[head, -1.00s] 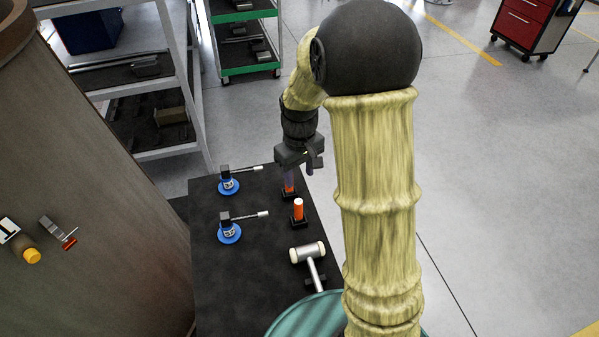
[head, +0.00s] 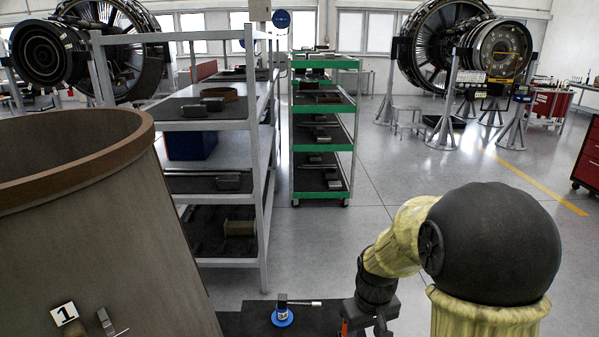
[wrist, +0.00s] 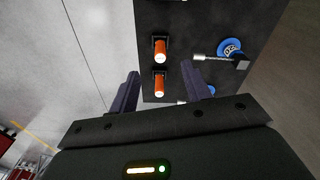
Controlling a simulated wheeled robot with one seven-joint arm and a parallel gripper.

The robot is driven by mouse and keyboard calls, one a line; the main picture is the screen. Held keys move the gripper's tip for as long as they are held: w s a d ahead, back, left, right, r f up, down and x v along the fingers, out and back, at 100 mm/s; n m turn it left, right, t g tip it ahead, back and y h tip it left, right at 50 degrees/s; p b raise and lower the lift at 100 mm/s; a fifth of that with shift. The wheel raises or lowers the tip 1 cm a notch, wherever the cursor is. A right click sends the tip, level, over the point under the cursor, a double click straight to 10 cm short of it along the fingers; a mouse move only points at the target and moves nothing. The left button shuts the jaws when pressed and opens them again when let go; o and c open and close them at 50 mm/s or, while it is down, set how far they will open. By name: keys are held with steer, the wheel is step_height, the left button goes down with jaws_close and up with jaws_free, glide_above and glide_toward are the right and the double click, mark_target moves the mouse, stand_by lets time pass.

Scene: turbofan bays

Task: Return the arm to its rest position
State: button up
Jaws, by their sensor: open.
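My gripper (wrist: 163,86) is open in the wrist view, its two dark fingers spread with nothing held between them. Beyond the fingers, two orange-handled items (wrist: 160,50) (wrist: 159,84) stand in black holders on the dark table top (wrist: 190,22). In the head view my arm bends down at the lower right, and the gripper body (head: 368,312) shows at the bottom edge. Its fingertips are cut off or hidden there. A bit of orange (head: 344,328) shows beside it.
A blue-based tool (head: 282,317) stands on the table, also in the wrist view (wrist: 230,48). A large brown cylinder (head: 90,220) fills the left. A grey shelf (head: 262,190) and a green-edged rack (head: 323,147) stand behind. Open floor (head: 400,180) lies to their right.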

steer(key=s+r+m+t, duration=0.1)
steer(key=s+m, duration=0.1)
steer(key=s, duration=0.7)
steer(key=shift+s+m+t, duration=0.35)
steer(key=shift+m+t, duration=0.05)
steer(key=shift+r, duration=0.1)
